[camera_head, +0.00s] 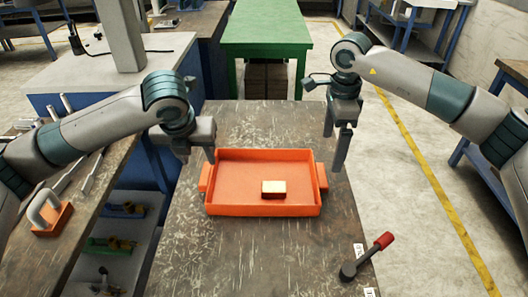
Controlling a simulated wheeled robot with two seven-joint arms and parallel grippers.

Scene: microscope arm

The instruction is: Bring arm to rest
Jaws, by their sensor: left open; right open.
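A lever arm with a red grip (383,241) sits at the right front of the worn dark table (230,258). Its dark pivot (348,271) is near the table's right edge, and the lever points up and to the right. My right gripper (336,147) is open and empty above the table's right edge, well behind the lever. My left gripper (197,155) is open and empty near the left back corner of an orange tray (225,211). Neither gripper touches the lever.
White labels (358,249) lie beside the lever at the table's edge. A side bench (40,255) with tools stands left, a green table (265,25) behind. Bare tabletop lies in front of the tray.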

